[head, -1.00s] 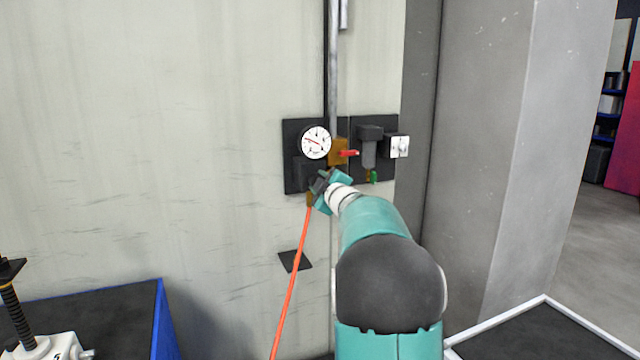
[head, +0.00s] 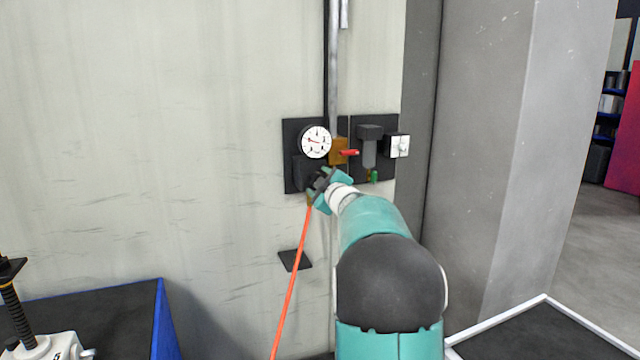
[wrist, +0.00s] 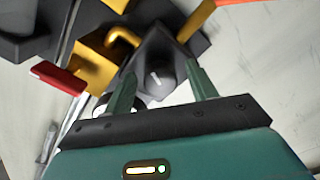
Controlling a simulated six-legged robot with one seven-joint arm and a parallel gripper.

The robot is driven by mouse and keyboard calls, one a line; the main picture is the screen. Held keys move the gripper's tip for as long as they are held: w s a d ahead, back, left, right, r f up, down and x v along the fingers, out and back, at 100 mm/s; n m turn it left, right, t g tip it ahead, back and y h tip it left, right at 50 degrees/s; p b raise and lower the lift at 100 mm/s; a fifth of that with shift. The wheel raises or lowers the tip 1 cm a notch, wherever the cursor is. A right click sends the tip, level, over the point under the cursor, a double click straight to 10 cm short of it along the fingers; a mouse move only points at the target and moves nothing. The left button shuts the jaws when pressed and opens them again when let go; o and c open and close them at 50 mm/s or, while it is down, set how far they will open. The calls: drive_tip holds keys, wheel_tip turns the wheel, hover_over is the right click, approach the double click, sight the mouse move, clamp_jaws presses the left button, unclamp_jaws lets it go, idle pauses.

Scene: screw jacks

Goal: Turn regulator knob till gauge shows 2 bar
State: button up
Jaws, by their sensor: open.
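The round white gauge (head: 316,142) with a red needle is on the dark panel (head: 291,130) on the wall. Its scale is too small to read. The regulator knob (wrist: 158,72), dark with a white mark, sits between my gripper's fingers in the wrist view. My gripper (head: 318,186) is just below the gauge in the head view and hides most of the knob there. In the wrist view my gripper (wrist: 160,92) is open, with one green finger on each side of the knob. I cannot tell whether the fingers touch it.
A red-handled valve (head: 348,153) on a yellow body is right of the gauge, also in the wrist view (wrist: 58,78). A filter (head: 369,145) and a white switch box (head: 400,146) are further right. An orange hose (head: 291,285) hangs below. A grey pillar (head: 480,150) stands right.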

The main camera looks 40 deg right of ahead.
drive_tip(key=v, duration=1.4)
drive_tip(key=shift+r, duration=0.1)
